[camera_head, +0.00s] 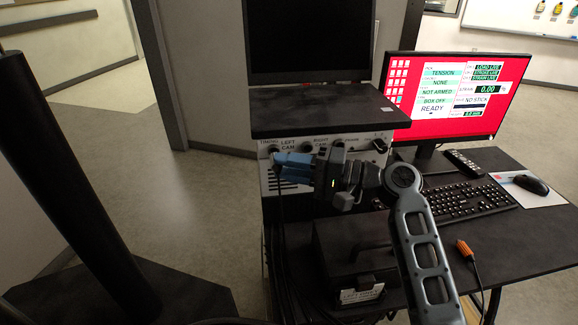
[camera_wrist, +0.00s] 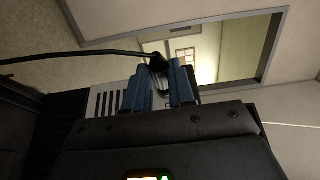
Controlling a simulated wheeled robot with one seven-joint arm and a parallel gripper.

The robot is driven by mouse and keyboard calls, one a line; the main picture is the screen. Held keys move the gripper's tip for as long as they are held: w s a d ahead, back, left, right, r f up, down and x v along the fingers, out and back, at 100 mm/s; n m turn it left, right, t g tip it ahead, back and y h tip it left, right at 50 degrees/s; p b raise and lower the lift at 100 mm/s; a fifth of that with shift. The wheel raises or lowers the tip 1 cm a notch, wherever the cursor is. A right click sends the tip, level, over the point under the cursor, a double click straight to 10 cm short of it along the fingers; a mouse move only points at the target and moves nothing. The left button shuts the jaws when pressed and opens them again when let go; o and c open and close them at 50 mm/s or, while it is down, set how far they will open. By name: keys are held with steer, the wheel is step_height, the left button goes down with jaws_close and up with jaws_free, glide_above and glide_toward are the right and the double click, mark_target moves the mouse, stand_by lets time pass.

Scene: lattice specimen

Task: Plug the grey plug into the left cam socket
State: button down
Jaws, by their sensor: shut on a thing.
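My gripper (camera_head: 292,166) has blue fingers and is in front of the panel, just below the "LEFT CAM" label (camera_head: 288,143). In the wrist view the fingers (camera_wrist: 161,88) stand on either side of a dark grey plug (camera_wrist: 158,64) and are shut on it. A black cable runs left from the plug. In the head view the fingers hide the plug. Round sockets sit in a row along the panel (camera_head: 269,183); I cannot tell which one belongs to the left cam label. I see no clear contact between plug and socket.
A dark shelf (camera_head: 330,112) with a screen overhangs the panel. A black box (camera_head: 345,283) stands below my gripper. An orange plug (camera_head: 465,248) with a cable lies on the desk. A red-screened monitor (camera_head: 455,95), keyboard (camera_head: 468,203) and mouse (camera_head: 531,184) are to the right.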

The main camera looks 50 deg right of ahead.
steer(key=shift+w+d, duration=0.6)
steer(key=shift+w, duration=0.05)
stand_by(1.3)
steer(key=shift+c, duration=2)
jaws_free()
steer(key=v, duration=0.5)
steer(key=shift+a, duration=0.1)
steer(key=b+v, duration=0.1)
steer(key=v, duration=0.7)
